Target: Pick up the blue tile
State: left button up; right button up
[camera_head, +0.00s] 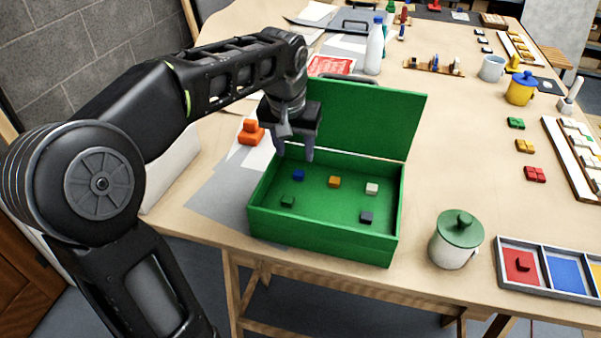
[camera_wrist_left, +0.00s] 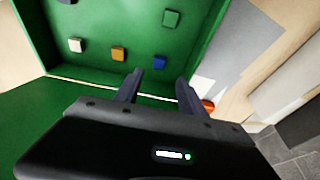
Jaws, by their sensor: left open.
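The blue tile (camera_head: 298,175) lies on the floor of the open green box (camera_head: 325,245), toward its back left. In the left wrist view the blue tile (camera_wrist_left: 160,62) shows just beyond and between my gripper's fingertips. My left gripper (camera_head: 295,153) is open and empty, pointing down above the back left part of the box. It also shows in the left wrist view (camera_wrist_left: 160,78), with its two fingers apart. My right gripper is not in view.
The box also holds an orange tile (camera_head: 334,182), a white tile (camera_head: 372,188), a dark green tile (camera_head: 288,201) and a dark grey tile (camera_head: 366,217). The raised green lid (camera_head: 375,118) stands behind. A green-lidded jar (camera_head: 455,240) is at right; an orange object (camera_head: 251,133) is at left.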

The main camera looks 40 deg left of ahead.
aim_at(299, 173)
pick_arm(q)
jog(key=shift+x, duration=1.15)
jog(key=shift+p+x, duration=0.45)
jog(key=shift+x, duration=2.15)
jog(key=shift+s+d, duration=0.1)
jog(key=shift+s, duration=0.05)
grip_shut()
